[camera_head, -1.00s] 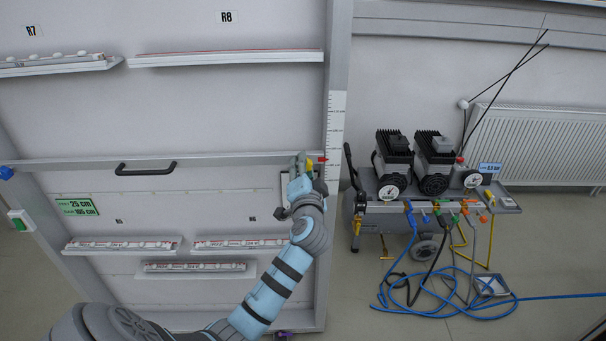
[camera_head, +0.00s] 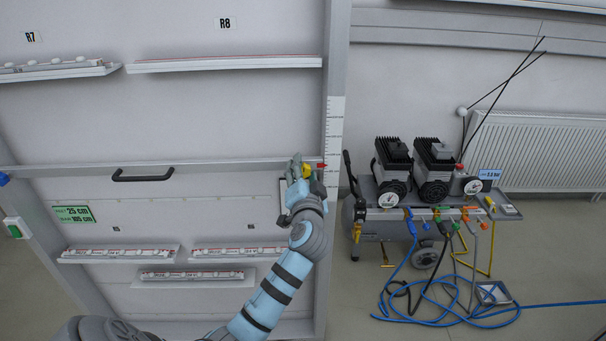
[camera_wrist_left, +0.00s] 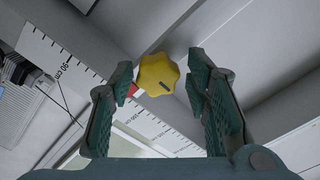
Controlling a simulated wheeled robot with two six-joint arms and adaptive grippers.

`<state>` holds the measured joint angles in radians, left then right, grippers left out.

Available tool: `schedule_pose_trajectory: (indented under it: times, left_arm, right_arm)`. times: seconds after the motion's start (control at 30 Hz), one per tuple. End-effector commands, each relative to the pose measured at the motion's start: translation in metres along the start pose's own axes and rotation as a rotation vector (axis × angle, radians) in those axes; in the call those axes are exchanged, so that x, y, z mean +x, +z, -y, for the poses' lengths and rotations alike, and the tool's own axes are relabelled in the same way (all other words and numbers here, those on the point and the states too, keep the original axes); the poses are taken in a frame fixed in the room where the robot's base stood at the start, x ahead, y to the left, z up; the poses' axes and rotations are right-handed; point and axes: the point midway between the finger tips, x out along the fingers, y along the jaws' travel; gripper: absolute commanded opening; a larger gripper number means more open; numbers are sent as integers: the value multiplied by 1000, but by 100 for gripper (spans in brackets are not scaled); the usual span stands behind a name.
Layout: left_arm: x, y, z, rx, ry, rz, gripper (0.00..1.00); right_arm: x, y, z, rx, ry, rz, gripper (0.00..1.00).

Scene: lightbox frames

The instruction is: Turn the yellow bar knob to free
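The yellow knob (camera_head: 307,171) sits on the frame's crossbar, close to the upright post. In the left wrist view the knob (camera_wrist_left: 158,74) has a lobed rim and a dark line near its right edge. A small red part shows beside it. My left gripper (camera_head: 301,172) is at the knob in the head view. In the left wrist view its fingers (camera_wrist_left: 166,88) are open, one on each side of the knob. Part of the knob is hidden by the gripper in the head view. My right gripper is not in view.
A scale strip (camera_head: 333,140) runs down the post. A black handle (camera_head: 144,175) is on the panel at left, with light shelves (camera_head: 225,64) above and below. A compressor (camera_head: 420,180) with blue hoses stands to the right of the post.

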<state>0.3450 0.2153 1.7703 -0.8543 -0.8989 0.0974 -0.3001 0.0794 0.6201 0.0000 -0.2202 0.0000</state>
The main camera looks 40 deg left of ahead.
Motion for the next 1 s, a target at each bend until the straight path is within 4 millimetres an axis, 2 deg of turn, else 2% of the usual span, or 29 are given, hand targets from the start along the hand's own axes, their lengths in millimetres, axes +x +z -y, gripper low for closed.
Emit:
schedule_pose_trajectory:
  times: [0.27, 0.37, 0.47, 0.7, 0.8, 1.0]
  left_arm:
    - [0, 2, -2, 2, 4, 6, 50]
    - [-6, 2, -3, 1, 5, 6, 50]
    - [-24, 2, -4, 0, 7, 5, 50]
    - [-90, 2, -3, -3, 7, 7, 50]
    - [-109, 2, -3, -2, 6, 6, 50]
    - [-121, 1, -1, 2, 2, 6, 50]
  right_arm:
    - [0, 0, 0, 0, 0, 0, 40]
    - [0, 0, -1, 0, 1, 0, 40]
    - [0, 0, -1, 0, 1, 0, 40]
    - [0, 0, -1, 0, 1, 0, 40]
    - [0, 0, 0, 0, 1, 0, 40]
    - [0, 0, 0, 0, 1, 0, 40]
